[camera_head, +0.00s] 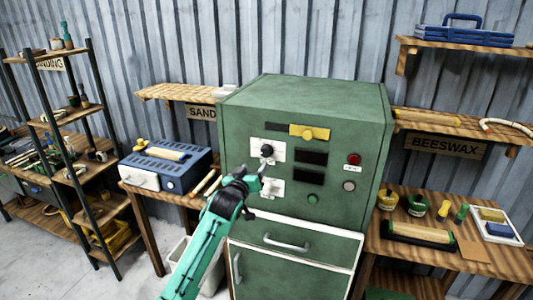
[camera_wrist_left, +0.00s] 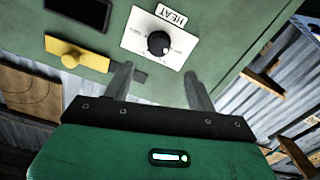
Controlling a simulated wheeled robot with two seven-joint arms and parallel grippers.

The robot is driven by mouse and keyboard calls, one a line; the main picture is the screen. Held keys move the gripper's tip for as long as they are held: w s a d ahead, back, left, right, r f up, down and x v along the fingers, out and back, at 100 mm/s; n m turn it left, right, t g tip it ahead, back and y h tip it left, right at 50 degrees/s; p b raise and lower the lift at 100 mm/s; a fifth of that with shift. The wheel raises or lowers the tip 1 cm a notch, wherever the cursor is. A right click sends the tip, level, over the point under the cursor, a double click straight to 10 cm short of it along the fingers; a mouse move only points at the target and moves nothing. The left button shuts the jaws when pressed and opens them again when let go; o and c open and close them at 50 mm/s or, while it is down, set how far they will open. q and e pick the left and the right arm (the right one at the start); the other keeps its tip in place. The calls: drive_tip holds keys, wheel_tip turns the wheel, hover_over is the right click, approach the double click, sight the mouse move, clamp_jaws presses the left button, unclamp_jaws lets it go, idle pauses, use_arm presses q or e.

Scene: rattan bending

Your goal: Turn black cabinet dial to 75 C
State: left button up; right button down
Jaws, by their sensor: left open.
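The green cabinet (camera_head: 340,206) stands in the middle of the head view. Its black dial (camera_head: 267,150) sits on a white plate at the upper left of the front panel. In the left wrist view the black dial (camera_wrist_left: 159,43) is on a white plate marked HEAT, just beyond the fingertips. My left gripper (camera_head: 253,179) is in front of the panel, below the dial, and hides part of a lower white plate (camera_head: 271,188). In the left wrist view its two fingers (camera_wrist_left: 158,80) are apart, with nothing between them. The dial's setting is too small to read. My right gripper is not in view.
A yellow knob (camera_head: 310,133) is right of the dial, with dark displays, a red button (camera_head: 354,158) and a green button (camera_head: 312,198) nearby. A blue box (camera_head: 166,165) stands left of the cabinet. A wooden workbench (camera_head: 510,262) stands at the right.

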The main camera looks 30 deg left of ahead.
sight(265, 153)
use_arm(q)
drive_tip(key=p+x, duration=0.3)
drive_tip(key=x, duration=0.5)
drive_tip(key=shift+w+r, duration=0.15)
drive_tip(key=shift+w, duration=0.25)
drive_tip(key=shift+p+x, duration=0.45)
drive_tip(key=shift+x, duration=0.45)
drive_tip(key=c, duration=1)
